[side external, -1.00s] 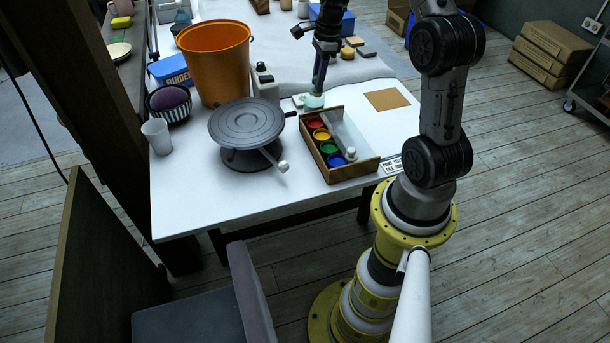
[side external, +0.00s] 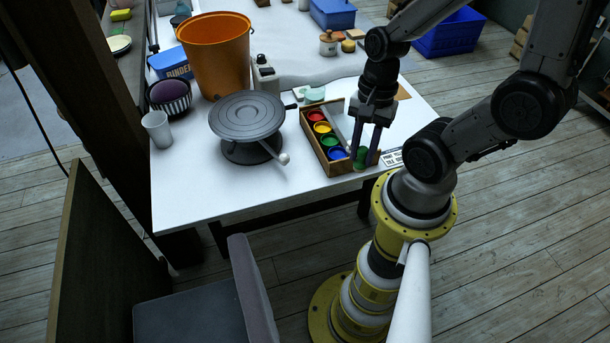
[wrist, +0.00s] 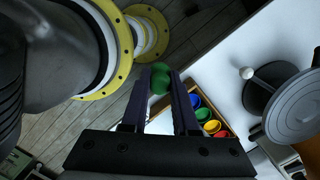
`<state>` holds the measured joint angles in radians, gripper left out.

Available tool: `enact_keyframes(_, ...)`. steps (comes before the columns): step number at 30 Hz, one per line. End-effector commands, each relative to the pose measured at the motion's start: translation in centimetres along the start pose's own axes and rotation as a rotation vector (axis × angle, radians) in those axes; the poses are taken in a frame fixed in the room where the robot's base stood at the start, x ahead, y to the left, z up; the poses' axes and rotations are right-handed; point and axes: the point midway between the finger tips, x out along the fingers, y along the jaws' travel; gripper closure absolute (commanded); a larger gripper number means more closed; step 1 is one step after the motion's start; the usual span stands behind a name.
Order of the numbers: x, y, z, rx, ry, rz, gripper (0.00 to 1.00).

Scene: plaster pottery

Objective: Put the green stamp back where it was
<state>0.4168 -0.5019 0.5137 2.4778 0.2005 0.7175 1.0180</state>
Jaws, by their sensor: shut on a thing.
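My gripper (side external: 368,158) points down at the near right end of the wooden box (side external: 325,166). It is shut on the green stamp (side external: 361,156), which also shows between the fingertips in the wrist view (wrist: 160,82). The stamp is at or above the box's right compartment; I cannot tell whether it touches anything. The box's left side holds a row of red, yellow, green and blue pots, clearly seen in the wrist view. My fingers hide much of the right compartment. A pale green round pad (side external: 314,95) lies behind the box.
A grey turntable (side external: 247,117) with a handle stands left of the box. A printed label (side external: 391,159) lies right of my gripper at the table edge. The table front is clear.

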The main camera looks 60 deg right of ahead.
Motion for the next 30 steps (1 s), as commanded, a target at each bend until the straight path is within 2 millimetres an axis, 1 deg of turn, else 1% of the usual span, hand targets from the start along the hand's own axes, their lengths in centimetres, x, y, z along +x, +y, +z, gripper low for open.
enact_keyframes(2,-0.2,-0.6,0.1,-0.019,0.000,0.003,1.00)
enact_keyframes(5,0.3,-1.8,-0.1,-0.023,-0.002,0.008,1.00)
enact_keyframes(14,3.0,-8.1,-1.5,-0.020,-0.001,0.008,1.00)
enact_keyframes(16,3.7,-9.6,-1.9,-0.020,-0.001,0.008,1.00)
enact_keyframes(21,6.7,-11.9,-2.7,-0.018,-0.001,0.008,1.00)
enact_keyframes(24,7.8,-12.9,-3.0,-0.019,0.000,0.006,1.00)
enact_keyframes(30,8.9,-13.9,-3.4,-0.018,0.000,0.003,1.00)
